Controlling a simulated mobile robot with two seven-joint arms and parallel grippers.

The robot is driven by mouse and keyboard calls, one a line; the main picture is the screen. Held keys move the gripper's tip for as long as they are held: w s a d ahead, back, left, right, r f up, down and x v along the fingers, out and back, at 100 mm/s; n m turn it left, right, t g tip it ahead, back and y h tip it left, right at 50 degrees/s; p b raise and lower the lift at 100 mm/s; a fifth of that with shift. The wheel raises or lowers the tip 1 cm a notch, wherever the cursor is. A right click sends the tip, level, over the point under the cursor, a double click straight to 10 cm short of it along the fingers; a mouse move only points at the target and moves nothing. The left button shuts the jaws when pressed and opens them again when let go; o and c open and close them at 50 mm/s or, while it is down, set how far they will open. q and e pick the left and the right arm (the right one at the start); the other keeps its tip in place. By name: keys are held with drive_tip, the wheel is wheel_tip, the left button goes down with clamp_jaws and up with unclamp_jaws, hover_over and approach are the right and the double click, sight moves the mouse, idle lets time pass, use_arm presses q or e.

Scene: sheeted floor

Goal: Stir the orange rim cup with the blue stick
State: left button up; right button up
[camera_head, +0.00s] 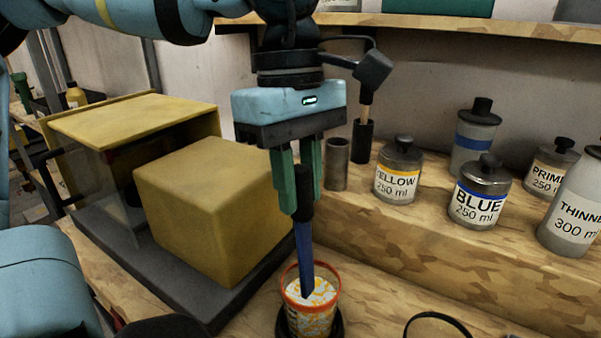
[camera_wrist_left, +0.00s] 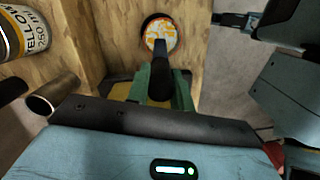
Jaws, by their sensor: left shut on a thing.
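My left gripper (camera_head: 300,195) points straight down in the head view, its green fingers shut on the black handle of the blue stick (camera_head: 304,248). The stick hangs nearly upright, and its blue lower end reaches inside the orange rim cup (camera_head: 325,283). The cup holds white and orange-yellow swirled contents and stands on a dark round base. In the left wrist view the cup (camera_wrist_left: 160,25) shows at the top, with the stick's black handle (camera_wrist_left: 160,75) running from the fingers toward it. The stick's tip is hidden in the contents. My right gripper is not in view.
A yellow block (camera_head: 210,210) stands on a dark slab left of the cup. On the wooden step at right are a yellow-label can (camera_head: 398,180), a blue-label can (camera_head: 480,205), a thinner bottle (camera_head: 575,215) and an empty metal tube (camera_head: 338,165). A dark ring (camera_head: 438,325) lies at the front.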

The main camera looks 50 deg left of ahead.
sight(302, 217)
use_arm(q)
drive_tip(key=shift+s+d+f+b, duration=0.1)
drive_tip(key=shift+d+f+b, duration=0.05)
drive_tip(key=shift+f+b, duration=0.8)
drive_tip(key=shift+d+f+b, duration=0.1)
drive_tip(key=shift+f+b, duration=0.45)
drive_tip(key=shift+f, duration=0.65)
drive_tip(key=shift+d+f+b, duration=0.2)
drive_tip(key=shift+f+b, duration=0.55)
drive_tip(key=shift+f, duration=0.2)
drive_tip(key=shift+s+d, duration=0.1)
drive_tip(key=shift+d, duration=0.05)
